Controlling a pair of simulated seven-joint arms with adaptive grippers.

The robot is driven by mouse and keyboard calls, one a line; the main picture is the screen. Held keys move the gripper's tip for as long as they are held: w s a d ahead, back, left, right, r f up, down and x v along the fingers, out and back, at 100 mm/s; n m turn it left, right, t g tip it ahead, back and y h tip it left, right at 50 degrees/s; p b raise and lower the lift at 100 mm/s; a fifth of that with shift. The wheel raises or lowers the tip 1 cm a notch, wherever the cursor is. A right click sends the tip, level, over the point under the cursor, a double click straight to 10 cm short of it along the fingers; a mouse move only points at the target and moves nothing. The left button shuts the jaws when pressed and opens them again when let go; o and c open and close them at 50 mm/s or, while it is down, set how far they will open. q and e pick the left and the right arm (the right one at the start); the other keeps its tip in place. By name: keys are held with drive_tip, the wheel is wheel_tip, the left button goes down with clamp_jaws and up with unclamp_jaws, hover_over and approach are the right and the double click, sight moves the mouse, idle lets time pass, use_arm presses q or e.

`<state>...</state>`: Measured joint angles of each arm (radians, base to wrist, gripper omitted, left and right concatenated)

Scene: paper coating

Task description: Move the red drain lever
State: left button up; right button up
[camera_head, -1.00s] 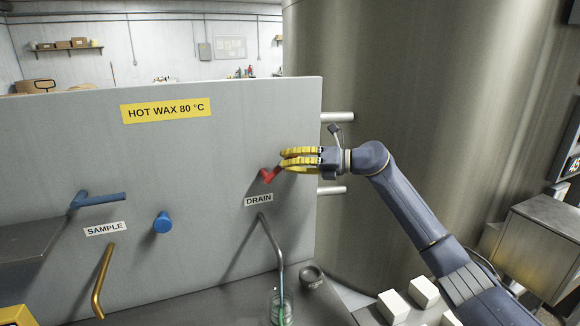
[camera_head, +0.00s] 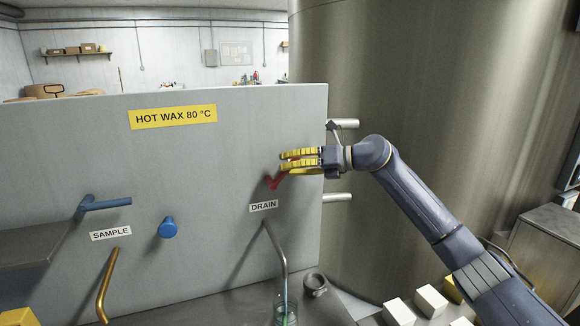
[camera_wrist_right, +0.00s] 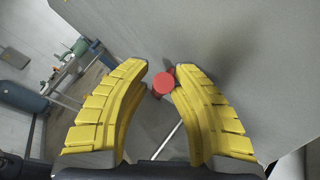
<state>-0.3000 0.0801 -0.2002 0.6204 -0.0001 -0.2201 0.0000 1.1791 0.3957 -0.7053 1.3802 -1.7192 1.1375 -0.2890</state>
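The red drain lever (camera_head: 273,182) sticks out of the grey panel above the DRAIN label (camera_head: 263,206). My right gripper (camera_head: 283,162) is at the lever, and its yellow fingers hide part of it in the head view. In the right wrist view, the lever's round red end (camera_wrist_right: 163,82) lies between the two parted fingertips of my right gripper (camera_wrist_right: 160,70), very close to both inner edges. A small gap shows between the tips. Firm contact cannot be made out. My left gripper is not in view.
A bent drain pipe (camera_head: 275,245) runs down below the lever to a glass vessel (camera_head: 285,308), beside a small grey cup (camera_head: 316,284). A blue lever (camera_head: 105,204), a blue knob (camera_head: 168,228) and a brass pipe (camera_head: 106,285) are on the left. A large tank (camera_head: 430,100) stands behind.

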drive_tip(key=shift+o, duration=1.4)
drive_tip(key=shift+f, duration=0.1)
drive_tip(key=shift+d, duration=0.15)
drive_tip(key=v, duration=1.1)
drive_tip(key=shift+s+d, duration=0.2)
drive_tip(key=shift+d, duration=0.15)
